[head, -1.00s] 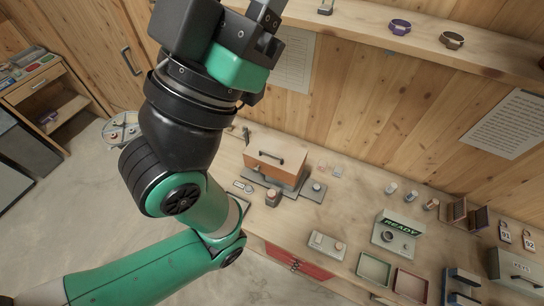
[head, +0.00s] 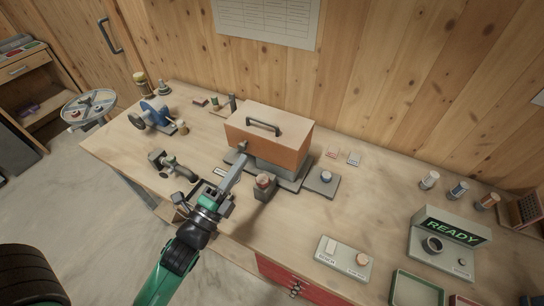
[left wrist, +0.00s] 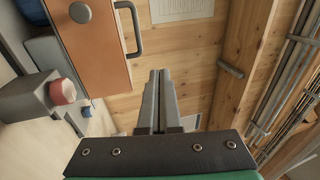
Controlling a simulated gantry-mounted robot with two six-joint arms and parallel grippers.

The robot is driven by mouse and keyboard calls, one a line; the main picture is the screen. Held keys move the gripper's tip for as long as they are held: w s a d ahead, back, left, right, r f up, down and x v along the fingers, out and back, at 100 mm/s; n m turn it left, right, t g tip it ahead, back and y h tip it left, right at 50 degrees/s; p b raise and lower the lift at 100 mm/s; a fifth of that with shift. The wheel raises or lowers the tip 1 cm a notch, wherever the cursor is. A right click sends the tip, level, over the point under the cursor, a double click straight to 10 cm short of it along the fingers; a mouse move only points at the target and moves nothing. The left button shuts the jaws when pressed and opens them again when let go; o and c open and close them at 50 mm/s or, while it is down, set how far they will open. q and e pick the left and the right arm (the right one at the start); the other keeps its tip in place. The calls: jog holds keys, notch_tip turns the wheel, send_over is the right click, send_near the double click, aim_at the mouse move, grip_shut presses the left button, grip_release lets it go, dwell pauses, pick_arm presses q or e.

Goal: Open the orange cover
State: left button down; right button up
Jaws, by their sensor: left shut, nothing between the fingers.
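The orange cover (head: 283,153) sits closed over a grey base on the bench, with a pale top and a dark handle (head: 263,126) on it. A grey round knob (head: 242,146) shows on its front face. My left gripper (head: 244,158) is shut and empty at the cover's front left, its tips close to the knob in the head view; I cannot tell if they touch. In the left wrist view the shut fingers (left wrist: 160,75) are right of the cover (left wrist: 92,45) and its handle (left wrist: 132,30), apart from both in the picture. My right gripper is not in view.
A grey block with a red-topped button (head: 263,183) stands just right of my left gripper. A grey plate with a knob (head: 323,181) lies right of the cover. A blue machine (head: 153,115) stands at the left. A READY display (head: 450,232) is at the right.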

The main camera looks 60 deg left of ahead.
aim_at(261, 133)
pick_arm(q)
notch_tip(261, 133, down, 4)
jog(key=s, duration=0.1)
jog(key=shift+n+g+y, duration=0.3)
jog(key=shift+g, duration=0.2)
jog(key=x, duration=0.9)
jog(key=a+x, duration=0.1)
jog(key=x, duration=0.4)
jog(key=shift+s, duration=0.2)
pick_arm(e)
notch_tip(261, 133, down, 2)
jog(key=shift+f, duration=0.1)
